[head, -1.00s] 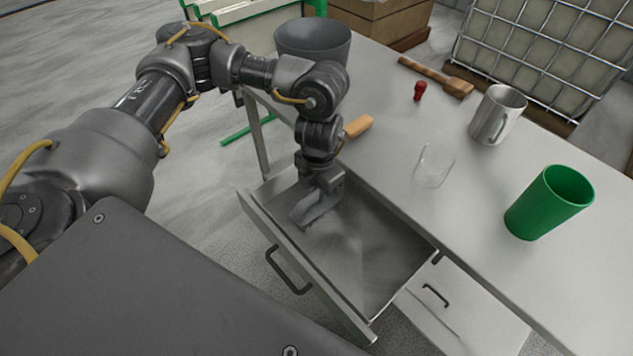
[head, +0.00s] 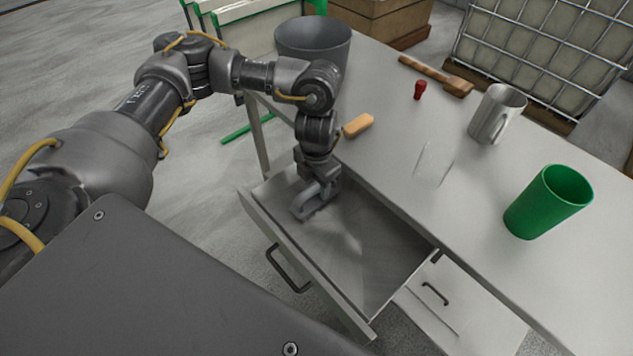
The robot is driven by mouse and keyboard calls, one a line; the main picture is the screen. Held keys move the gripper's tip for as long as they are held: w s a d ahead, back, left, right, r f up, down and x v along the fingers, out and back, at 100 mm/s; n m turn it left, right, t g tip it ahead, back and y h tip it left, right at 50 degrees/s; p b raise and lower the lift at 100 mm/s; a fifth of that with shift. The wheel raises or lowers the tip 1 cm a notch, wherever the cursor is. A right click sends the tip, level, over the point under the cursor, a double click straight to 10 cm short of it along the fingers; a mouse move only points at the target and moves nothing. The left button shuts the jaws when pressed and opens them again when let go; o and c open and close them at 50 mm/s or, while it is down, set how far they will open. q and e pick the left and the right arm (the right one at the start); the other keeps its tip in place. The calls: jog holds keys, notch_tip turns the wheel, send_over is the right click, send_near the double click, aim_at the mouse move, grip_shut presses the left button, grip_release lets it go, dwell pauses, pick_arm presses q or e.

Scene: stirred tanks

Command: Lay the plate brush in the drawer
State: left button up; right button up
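The drawer (head: 375,285) under the bench is pulled out, and its floor looks bare where I can see it. My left gripper (head: 304,212) points down into the drawer's far-left part; its fingers are dark and overlapped, so their gap is not clear. I see nothing certain between them. A long-handled wooden tool with a block head (head: 437,76), perhaps the plate brush, lies at the back of the bench. A tan rounded block (head: 358,125) lies at the bench edge beside my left wrist; I cannot tell whether it is part of a brush. My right gripper is out of view.
On the bench (head: 440,215) stand a grey bucket (head: 313,42), a small red object (head: 419,90), a steel mug (head: 496,113), a clear glass (head: 434,165) and a green cup (head: 548,202). A lower drawer (head: 465,305) shows at bottom right. The bench middle is mostly clear.

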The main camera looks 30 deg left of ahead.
pick_arm(q)
jog(key=shift+r, duration=0.35)
notch_tip(320, 180, up, 12)
jog(key=shift+f, duration=0.2)
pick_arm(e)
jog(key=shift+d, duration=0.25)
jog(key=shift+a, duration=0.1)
